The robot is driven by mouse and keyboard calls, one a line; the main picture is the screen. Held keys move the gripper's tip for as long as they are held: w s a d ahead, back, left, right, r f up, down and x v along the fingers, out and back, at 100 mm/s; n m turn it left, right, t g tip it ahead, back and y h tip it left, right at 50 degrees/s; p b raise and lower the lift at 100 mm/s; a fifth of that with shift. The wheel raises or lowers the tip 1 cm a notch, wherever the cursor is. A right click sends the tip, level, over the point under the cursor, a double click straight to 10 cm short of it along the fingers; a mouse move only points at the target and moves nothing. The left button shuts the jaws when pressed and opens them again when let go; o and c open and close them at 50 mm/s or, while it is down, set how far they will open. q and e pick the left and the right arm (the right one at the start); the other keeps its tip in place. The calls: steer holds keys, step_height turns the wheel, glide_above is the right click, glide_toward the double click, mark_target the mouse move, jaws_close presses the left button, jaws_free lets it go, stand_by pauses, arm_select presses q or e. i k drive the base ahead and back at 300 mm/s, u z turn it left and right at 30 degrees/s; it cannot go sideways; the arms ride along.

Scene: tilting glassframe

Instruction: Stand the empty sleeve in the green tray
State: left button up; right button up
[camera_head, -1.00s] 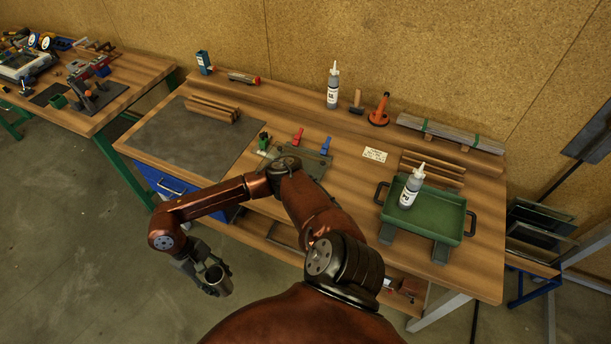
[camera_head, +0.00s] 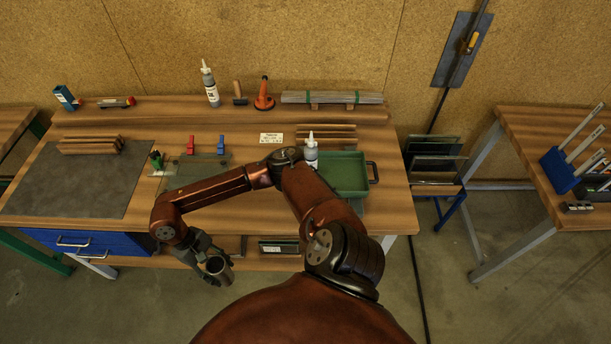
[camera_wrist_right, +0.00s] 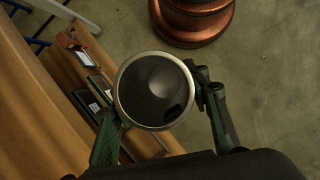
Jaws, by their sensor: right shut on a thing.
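My right gripper (camera_head: 208,264) is shut on a grey metal sleeve (camera_head: 220,269), held in the air in front of the bench's front edge, low and left of the tray. In the right wrist view, the gripper (camera_wrist_right: 160,112) has its fingers on either side of the sleeve (camera_wrist_right: 152,88), whose round open end faces the camera; its inside is dark with a lighter patch. The green tray (camera_head: 352,172) lies on the bench's right part, its left side hidden behind my arm. A white-capped bottle (camera_head: 311,152) stands at the tray's visible left part. My left gripper is out of view.
The workbench (camera_head: 385,205) carries a dark mat (camera_head: 70,185), wooden strips (camera_head: 325,136), another bottle (camera_head: 210,85) and an orange suction lifter (camera_head: 264,96). Blue drawers (camera_head: 100,243) sit under its front left. Another bench (camera_head: 530,140) stands at the right, with floor between.

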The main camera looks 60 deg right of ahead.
mark_target(348, 177)
steer(key=z, duration=1.8)
